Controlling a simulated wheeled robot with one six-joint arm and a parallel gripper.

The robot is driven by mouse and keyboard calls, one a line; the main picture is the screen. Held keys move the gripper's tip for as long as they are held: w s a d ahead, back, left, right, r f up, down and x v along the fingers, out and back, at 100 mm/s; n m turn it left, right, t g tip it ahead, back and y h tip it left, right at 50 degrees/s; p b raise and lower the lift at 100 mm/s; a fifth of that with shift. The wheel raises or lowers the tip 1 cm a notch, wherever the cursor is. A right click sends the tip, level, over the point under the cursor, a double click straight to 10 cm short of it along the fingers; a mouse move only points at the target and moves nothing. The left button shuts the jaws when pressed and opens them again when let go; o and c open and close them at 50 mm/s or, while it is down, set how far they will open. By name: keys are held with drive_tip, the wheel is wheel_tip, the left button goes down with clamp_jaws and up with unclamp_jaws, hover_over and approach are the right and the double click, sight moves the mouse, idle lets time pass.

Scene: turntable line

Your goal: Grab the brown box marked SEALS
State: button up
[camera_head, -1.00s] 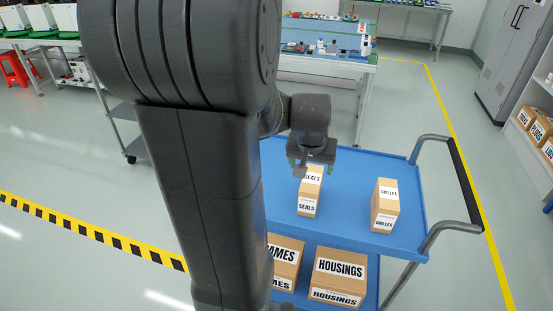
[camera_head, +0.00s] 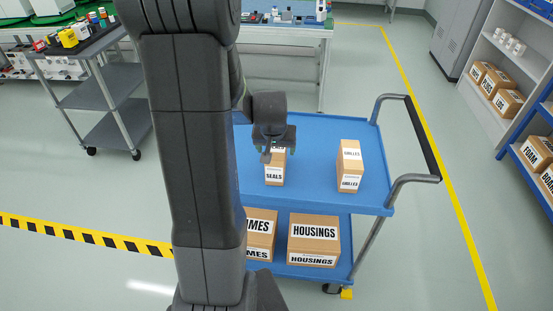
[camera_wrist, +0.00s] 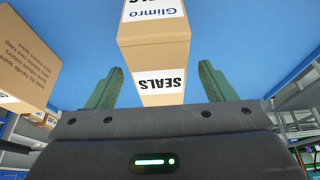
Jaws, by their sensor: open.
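The brown SEALS box (camera_head: 274,175) stands upright on the blue top tray of a cart (camera_head: 312,180). My gripper (camera_head: 275,152) is just above and in front of it in the head view and hides its upper part. In the wrist view the SEALS box (camera_wrist: 155,60) shows its white labels, and its near end lies between the two green fingers of my gripper (camera_wrist: 157,88). The fingers are open, one on each side of the box, with gaps visible. I cannot tell how deep the box sits between them.
A GRILLES box (camera_head: 349,168) stands to the right on the same tray. The lower shelf holds a HOUSINGS box (camera_head: 313,240) and another labelled box (camera_head: 261,235). The cart's handle (camera_head: 423,138) is at the right. A grey trolley (camera_head: 95,85) stands at the left.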

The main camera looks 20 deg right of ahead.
drive_tip(key=shift+x, duration=1.95)
drive_tip(key=shift+s+f, duration=0.1)
drive_tip(key=shift+f, duration=0.2)
drive_tip(key=c, duration=1.3)
drive_tip(key=shift+o, duration=0.2)
drive_tip(key=shift+r, duration=0.15)
